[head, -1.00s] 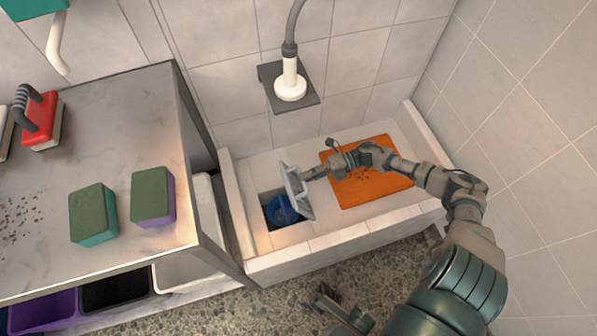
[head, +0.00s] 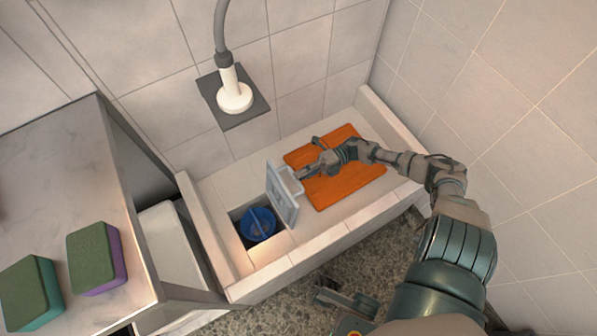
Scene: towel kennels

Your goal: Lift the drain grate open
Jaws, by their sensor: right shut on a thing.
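The drain grate (head: 281,198) is a pale grey plate with a handle on its right face. It stands steeply tilted, close to upright, along the right side of the square drain opening (head: 238,213). My right gripper (head: 301,174) is shut on the grate's handle, reaching in from the right above the orange mat. The fingertips are small and partly hidden at the handle. A round blue basket (head: 257,225) shows inside the uncovered opening.
An orange mat (head: 345,188) lies in the tiled basin, whose raised rim (head: 300,262) runs around it. A shower head (head: 234,96) rests on a dark wall bracket. At left, a table (head: 60,190) holds two green-topped sponges (head: 96,258). A pale bin (head: 170,250) stands between table and basin.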

